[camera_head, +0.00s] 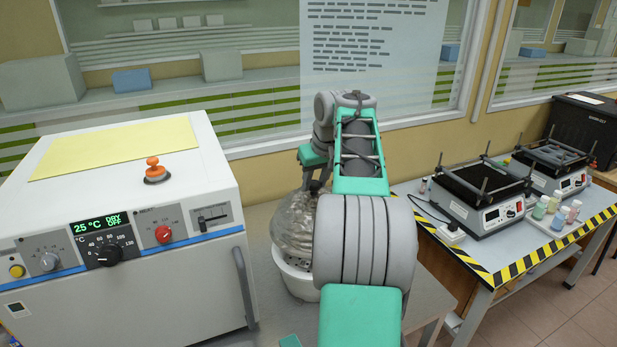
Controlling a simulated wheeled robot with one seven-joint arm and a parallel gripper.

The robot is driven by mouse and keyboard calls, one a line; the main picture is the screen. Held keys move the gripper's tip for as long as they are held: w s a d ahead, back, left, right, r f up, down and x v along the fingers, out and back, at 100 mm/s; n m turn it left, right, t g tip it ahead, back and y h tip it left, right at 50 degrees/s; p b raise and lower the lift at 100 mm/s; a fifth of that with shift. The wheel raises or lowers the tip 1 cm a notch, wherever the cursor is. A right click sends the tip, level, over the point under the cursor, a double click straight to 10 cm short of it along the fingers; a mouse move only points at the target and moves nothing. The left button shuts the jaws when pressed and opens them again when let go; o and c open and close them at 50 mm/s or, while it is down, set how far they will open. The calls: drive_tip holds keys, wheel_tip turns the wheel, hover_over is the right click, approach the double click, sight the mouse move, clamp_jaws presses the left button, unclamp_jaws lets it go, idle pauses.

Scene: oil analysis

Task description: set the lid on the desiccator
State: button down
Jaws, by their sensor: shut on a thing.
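The lid (292,228) is a clear, greyish glass dome left of my forearm, with its right part hidden by my arm. The desiccator (297,284) is a white round bowl on the bench, directly below the lid. The fingertips and the lid's knob are mostly hidden by the arm.
A white oven (130,220) with an orange knob (154,170) on top stands close on the left. At right, a table with striped edges (515,262) holds two shaker-like devices (475,195) and small bottles (555,205). A window wall is behind.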

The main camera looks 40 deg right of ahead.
sight(316, 197)
drive_tip(key=shift+f+b, duration=0.7)
wheel_tip(316, 197, down, 5)
drive_tip(key=b, duration=0.5)
drive_tip(key=shift+f+b, duration=0.5)
drive_tip(key=shift+f, duration=0.1)
drive_tip(key=c, duration=1.2)
unclamp_jaws()
drive_tip(key=shift+s, duration=0.1)
drive_tip(key=shift+c, duration=0.2)
drive_tip(key=o, duration=0.3)
drive_tip(key=shift+o, duration=0.2)
drive_tip(key=shift+f, duration=0.15)
